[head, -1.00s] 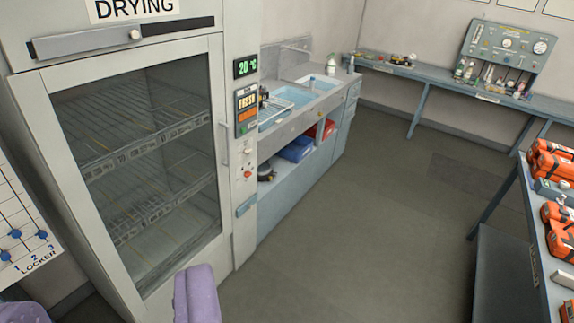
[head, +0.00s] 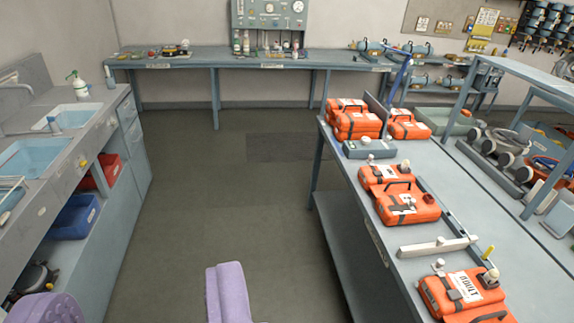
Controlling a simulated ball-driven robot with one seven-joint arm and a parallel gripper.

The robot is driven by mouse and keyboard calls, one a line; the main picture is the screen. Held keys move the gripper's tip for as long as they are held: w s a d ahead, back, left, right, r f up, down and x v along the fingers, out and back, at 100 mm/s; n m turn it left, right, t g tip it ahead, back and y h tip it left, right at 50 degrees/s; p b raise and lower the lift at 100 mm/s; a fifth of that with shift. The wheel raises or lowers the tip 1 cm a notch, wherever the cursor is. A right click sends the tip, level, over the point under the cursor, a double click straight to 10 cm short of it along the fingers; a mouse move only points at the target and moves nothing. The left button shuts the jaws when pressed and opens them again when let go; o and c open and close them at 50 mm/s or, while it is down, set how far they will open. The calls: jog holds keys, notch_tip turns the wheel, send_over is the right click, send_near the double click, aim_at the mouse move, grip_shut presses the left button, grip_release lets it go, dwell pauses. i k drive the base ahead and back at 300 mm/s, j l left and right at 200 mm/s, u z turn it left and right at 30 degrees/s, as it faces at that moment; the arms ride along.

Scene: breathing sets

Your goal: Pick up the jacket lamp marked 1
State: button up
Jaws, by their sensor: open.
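My gripper (head: 137,287) shows at the bottom left as two purple fingers set wide apart, open and with nothing between them. The left finger is partly cut off by the picture edge. I cannot pick out a jacket lamp marked 1 in the head view. Small pale knob-like items, one by the nearest orange set (head: 462,297), are too small to identify. No mark 1 is readable on them. My gripper is apart from the bench on the right.
Orange sets stand along the bench (head: 405,238) at right. A sink counter (head: 100,125) with a blue bin (head: 73,219) and red bin (head: 103,172) is at left. A long back bench (head: 290,60) spans the far wall. The floor (head: 205,200) between is clear.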

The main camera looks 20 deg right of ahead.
aim_at(491, 275)
jog(key=i+z, duration=0.45)
jog(key=i, duration=0.25)
jog(key=i+j+z, duration=0.15)
jog(key=i+z, duration=0.35)
jog(key=i, duration=0.25)
jog(key=i+l+z, duration=0.15)
jog(key=i+z, duration=0.75)
jog(key=z, duration=0.15)
